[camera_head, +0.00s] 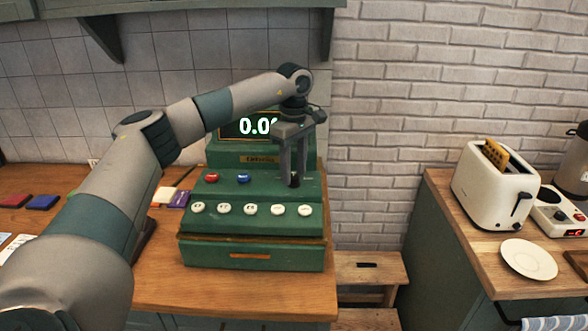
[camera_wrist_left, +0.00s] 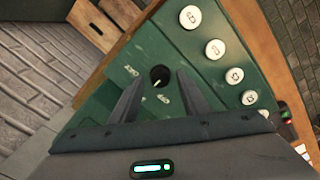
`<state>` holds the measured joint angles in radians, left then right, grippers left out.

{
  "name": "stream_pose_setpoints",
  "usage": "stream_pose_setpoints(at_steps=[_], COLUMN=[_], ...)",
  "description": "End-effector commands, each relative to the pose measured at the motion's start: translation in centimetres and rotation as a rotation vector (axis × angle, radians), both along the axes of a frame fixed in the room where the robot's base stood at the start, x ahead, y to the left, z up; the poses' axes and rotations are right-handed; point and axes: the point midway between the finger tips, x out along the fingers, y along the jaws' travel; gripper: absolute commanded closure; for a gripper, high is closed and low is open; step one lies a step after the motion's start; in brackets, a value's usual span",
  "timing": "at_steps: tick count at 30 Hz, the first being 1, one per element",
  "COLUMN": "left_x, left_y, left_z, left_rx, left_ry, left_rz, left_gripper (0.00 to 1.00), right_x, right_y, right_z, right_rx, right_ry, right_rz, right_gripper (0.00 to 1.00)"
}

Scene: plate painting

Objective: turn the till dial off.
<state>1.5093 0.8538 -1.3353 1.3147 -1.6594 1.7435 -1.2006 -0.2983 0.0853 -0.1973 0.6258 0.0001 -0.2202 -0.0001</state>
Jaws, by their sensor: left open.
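The green till (camera_head: 255,255) stands on the wooden counter, its display lit and reading about 0.0, partly covered by my arm. The black till dial (camera_wrist_left: 160,76) is on the green top panel, with a white pointer mark and small white labels around it that are hard to read. In the head view the dial (camera_head: 294,181) is partly hidden between my fingers. My left gripper (camera_head: 294,170) points down over the dial, open. In the left wrist view its two fingers (camera_wrist_left: 160,92) reach toward either side of the dial; contact cannot be told. My right gripper is not in view.
Several round white keys (camera_head: 250,209) run along the till's front, with a red button (camera_head: 211,177) and a blue button (camera_head: 243,179) behind. Colored blocks (camera_head: 44,202) lie to the left. A toaster (camera_head: 490,190) and a plate (camera_head: 529,259) are on the right counter.

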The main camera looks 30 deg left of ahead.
Motion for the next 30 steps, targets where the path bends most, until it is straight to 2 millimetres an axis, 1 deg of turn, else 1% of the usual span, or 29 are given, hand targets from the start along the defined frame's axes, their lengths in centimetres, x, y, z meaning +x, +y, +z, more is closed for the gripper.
stream_pose_setpoints(at_steps=[3, 6, 14, 15, 17, 18, 20, 30], left_x=[0.0, 0.0, 0.0, 0.0, 0.0, 0.0, 0.0, 0.0], left_y=[0.0, 0.0, 0.0, 0.0, 0.0, 0.0, 0.0, 0.0], left_z=[-0.8, -1.1, -1.2, -1.2, -1.2, -1.2, -1.2, -1.2], left_rx=[0.0, 0.0, 0.0, 0.0, -0.001, -0.001, -0.001, -0.001], left_ry=[0.001, 0.0, 0.0, 0.0, 0.0, 0.0, 0.0, 0.0], left_rz=[0.0, 0.0, 0.0, 0.0, 0.0, 0.0, 0.0, 0.024], left_gripper=[0.58, 0.58, 0.58, 0.63, 0.77, 0.87, 1.0, 0.99], right_x=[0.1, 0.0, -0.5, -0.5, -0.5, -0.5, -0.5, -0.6], right_y=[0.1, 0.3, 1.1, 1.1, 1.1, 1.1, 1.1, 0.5], right_z=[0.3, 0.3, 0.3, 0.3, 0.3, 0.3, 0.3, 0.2], right_rx=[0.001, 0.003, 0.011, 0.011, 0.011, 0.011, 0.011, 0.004], right_ry=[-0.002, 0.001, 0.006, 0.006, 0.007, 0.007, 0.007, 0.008], right_rz=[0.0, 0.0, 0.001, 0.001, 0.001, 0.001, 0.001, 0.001], right_gripper=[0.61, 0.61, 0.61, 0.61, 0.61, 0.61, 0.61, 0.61])
